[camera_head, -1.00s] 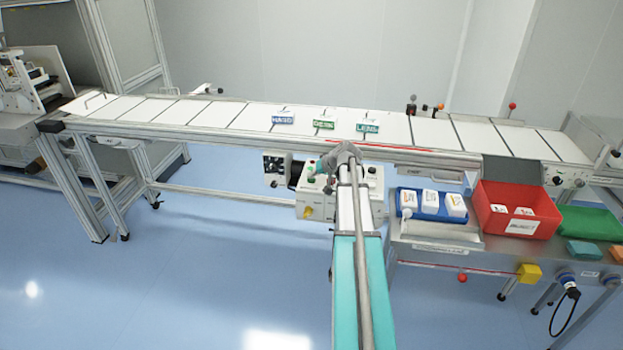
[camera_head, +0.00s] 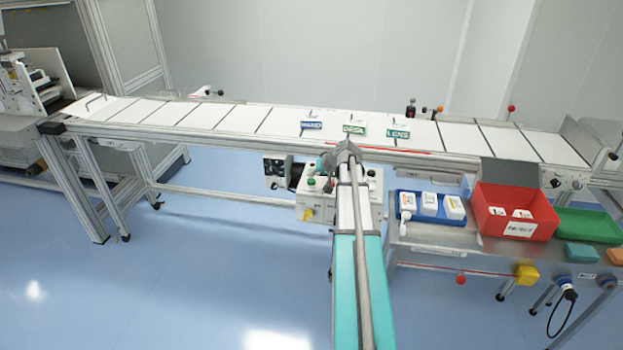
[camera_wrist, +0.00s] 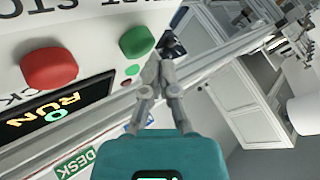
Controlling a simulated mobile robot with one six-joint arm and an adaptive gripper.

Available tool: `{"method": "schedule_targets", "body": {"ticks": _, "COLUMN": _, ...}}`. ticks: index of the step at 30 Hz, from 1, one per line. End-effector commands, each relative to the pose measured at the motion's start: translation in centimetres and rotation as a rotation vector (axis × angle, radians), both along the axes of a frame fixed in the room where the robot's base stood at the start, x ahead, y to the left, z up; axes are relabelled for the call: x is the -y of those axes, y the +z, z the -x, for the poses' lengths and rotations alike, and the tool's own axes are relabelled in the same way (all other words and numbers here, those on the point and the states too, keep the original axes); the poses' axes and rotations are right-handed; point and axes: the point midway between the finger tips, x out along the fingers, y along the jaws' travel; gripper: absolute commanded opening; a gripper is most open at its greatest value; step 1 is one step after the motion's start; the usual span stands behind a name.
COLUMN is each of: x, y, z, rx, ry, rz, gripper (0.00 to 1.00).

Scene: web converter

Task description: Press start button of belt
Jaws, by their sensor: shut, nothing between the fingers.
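The control panel (camera_wrist: 100,18) fills the upper left of the wrist view. It bears a green button (camera_wrist: 137,42) and a red button (camera_wrist: 48,68), with "STOP" lettering beside the red one. A dark display (camera_wrist: 62,108) reads "RUN" in lit letters. My gripper (camera_wrist: 157,62) is shut and empty, its fingertips close beside the green button; I cannot tell whether they touch it. In the head view, the control box (camera_head: 367,190) stands under the belt (camera_head: 280,120), partly hidden by my arm. Label cards "HAND" (camera_head: 312,126), "DESK" (camera_head: 354,130) and "LENS" (camera_head: 398,134) lie on the belt.
A steel side table (camera_head: 420,232) at right holds a blue tray (camera_head: 436,214) with white packs, a red bin (camera_head: 530,229) and a green tray (camera_head: 588,226). Open blue floor (camera_head: 180,270) lies at front left.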

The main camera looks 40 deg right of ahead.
Motion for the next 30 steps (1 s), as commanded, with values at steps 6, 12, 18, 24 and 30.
{"method": "schedule_targets", "body": {"ticks": 6, "x": 0.0, "y": 0.2, "z": 0.0, "rx": 0.0, "ry": 0.0, "rz": 0.0, "gripper": 0.0}}
{"method": "schedule_targets", "body": {"ticks": 12, "x": 0.0, "y": 0.2, "z": 0.0, "rx": 0.0, "ry": 0.0, "rz": 0.0, "gripper": 0.0}}
{"method": "schedule_targets", "body": {"ticks": 18, "x": 0.0, "y": 1.0, "z": 0.0, "rx": 0.0, "ry": 0.0, "rz": 0.0, "gripper": 0.0}}
{"method": "schedule_targets", "body": {"ticks": 24, "x": 0.0, "y": 2.5, "z": 0.0, "rx": 0.0, "ry": 0.0, "rz": 0.0, "gripper": 0.0}}
{"method": "schedule_targets", "body": {"ticks": 30, "x": 0.0, "y": 3.9, "z": 0.0, "rx": 0.0, "ry": 0.0, "rz": 0.0, "gripper": 0.0}}
